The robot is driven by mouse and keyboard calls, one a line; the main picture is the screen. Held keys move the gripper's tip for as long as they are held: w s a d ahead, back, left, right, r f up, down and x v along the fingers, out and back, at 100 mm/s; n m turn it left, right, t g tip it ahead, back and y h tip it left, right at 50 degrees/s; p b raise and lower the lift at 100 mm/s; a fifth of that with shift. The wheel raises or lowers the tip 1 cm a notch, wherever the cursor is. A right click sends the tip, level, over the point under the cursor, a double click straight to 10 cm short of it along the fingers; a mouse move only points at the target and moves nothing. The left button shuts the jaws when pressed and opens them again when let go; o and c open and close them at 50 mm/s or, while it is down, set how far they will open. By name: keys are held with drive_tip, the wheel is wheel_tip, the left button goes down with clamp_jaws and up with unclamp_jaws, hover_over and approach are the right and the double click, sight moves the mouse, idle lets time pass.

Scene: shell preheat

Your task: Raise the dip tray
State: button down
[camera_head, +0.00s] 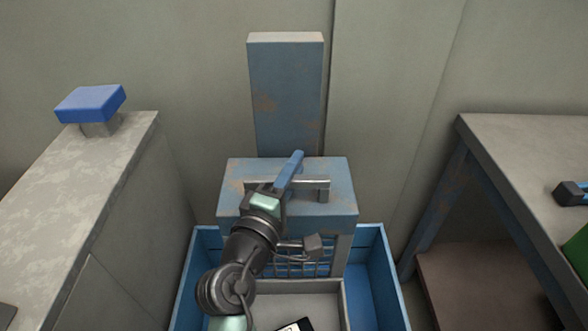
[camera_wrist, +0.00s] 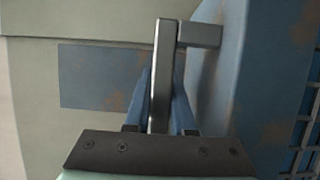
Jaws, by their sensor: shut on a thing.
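My gripper (camera_head: 295,160) reaches the handle from the front. In the wrist view, the blue fingers of my gripper (camera_wrist: 162,88) lie on both sides of the grey handle (camera_wrist: 166,50), shut on it. The blue block (camera_wrist: 225,90) is close on the right there. My arm hides part of the mesh and the tank.
A worn blue post (camera_head: 286,90) rises behind the block against the wall. A grey counter (camera_head: 75,190) with a blue button-like block (camera_head: 90,103) stands at left. A grey table (camera_head: 530,165) stands at right, with a blue and black object (camera_head: 572,193).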

wheel_tip(320, 180, up, 9)
drive_tip(key=p, duration=0.6)
drive_tip(key=shift+r, duration=0.2)
drive_tip(key=c, duration=0.8)
unclamp_jaws()
drive_tip(key=shift+o, duration=0.2)
drive_tip(key=shift+f, duration=0.15)
drive_tip(key=v, duration=1.3)
